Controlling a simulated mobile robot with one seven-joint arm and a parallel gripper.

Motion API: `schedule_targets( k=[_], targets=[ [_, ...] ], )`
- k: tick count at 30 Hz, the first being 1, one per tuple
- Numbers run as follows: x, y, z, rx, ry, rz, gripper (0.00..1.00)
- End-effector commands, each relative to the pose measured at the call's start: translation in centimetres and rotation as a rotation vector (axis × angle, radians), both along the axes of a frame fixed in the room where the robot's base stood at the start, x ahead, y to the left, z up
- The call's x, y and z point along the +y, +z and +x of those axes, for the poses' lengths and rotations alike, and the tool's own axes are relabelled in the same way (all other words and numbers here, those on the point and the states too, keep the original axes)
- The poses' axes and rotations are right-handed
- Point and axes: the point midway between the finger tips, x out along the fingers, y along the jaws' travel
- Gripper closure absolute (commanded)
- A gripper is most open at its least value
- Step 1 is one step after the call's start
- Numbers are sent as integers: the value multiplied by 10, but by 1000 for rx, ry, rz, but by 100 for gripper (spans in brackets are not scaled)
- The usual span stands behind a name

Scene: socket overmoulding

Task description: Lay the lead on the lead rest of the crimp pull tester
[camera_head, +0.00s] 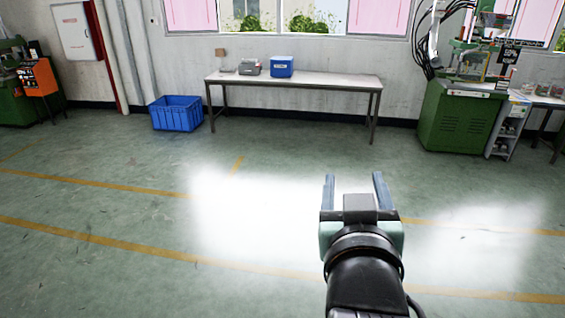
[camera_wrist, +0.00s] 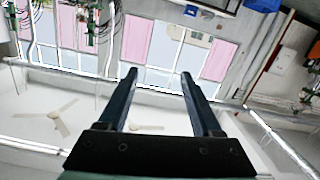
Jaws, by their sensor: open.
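My gripper (camera_head: 353,182) is open and empty, with its two fingers pointing away over bare floor, well short of the table. In the wrist view its fingers (camera_wrist: 158,76) are spread with nothing between them. A grey device (camera_head: 249,67) stands on a long white table (camera_head: 335,80) by the far wall; I cannot tell whether it is the crimp pull tester. A small flat grey thing (camera_head: 227,70) lies to its left. I can make out no lead or lead rest in either view.
A blue box (camera_head: 281,66) stands on the table right of the grey device. A blue crate (camera_head: 176,113) sits on the floor left of the table. A green machine (camera_head: 459,115) stands at right and an orange unit (camera_head: 39,77) at left. The floor between is clear.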

Motion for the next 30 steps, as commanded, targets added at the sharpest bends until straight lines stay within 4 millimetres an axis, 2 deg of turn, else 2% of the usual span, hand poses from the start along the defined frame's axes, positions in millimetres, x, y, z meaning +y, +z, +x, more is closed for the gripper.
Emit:
schedule_targets(
  k=[1,3,6,9,10,12,15,29,30],
  targets=[
    [23,52,-2,-154,43,-11,34],
    [51,113,-15,-347,96,-13,34],
    [84,183,-46,-588,168,-4,34],
    [106,230,-78,-767,225,11,34],
    [110,240,-87,-807,239,16,34],
    [118,256,-102,-876,261,23,34],
    [122,266,-112,-923,276,29,34],
    [122,266,-112,-922,275,28,34],
    [122,266,-112,-922,275,28,41]
  ],
)
